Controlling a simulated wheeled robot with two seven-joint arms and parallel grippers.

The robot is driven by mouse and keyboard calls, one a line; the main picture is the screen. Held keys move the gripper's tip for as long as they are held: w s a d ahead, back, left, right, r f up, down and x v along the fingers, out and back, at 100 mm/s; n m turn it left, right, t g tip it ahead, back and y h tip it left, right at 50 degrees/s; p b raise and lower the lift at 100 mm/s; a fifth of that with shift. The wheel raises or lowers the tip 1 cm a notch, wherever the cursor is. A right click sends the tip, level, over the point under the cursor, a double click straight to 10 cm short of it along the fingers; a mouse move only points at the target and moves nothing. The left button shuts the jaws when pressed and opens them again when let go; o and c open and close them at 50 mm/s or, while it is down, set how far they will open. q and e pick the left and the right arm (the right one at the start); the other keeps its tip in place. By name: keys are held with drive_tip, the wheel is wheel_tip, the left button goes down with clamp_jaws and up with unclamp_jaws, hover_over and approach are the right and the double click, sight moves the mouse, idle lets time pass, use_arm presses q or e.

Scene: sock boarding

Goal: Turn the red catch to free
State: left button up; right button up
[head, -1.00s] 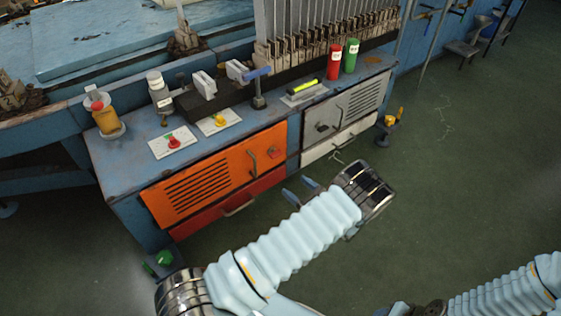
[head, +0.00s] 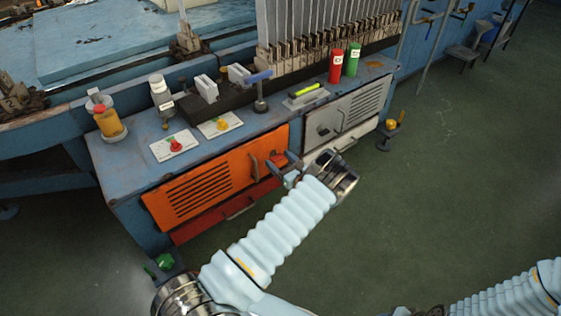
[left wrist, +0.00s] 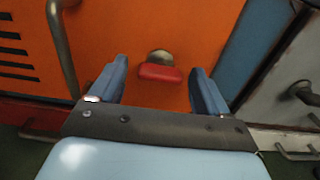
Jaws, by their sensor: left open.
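The red catch (left wrist: 160,73) is a small red bar on a round metal pivot, on the right part of the orange door (head: 200,190). In the left wrist view the bar lies nearly level, tilted slightly, just below the pivot. My left gripper (head: 284,165) is open in front of the door, its two blue fingers on either side of the catch with gaps to both. I see no contact with it. In the head view the fingers partly cover the catch. My right gripper is not in view; only part of my right arm shows at the lower right.
A curved door handle (left wrist: 62,45) stands out left of the catch. A red drawer (head: 215,219) lies below the orange door. A grey door (head: 343,116) with a dark knob is to the right.

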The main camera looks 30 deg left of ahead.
use_arm(q)
drive_tip(key=c, duration=1)
drive_tip(key=shift+c, duration=0.2)
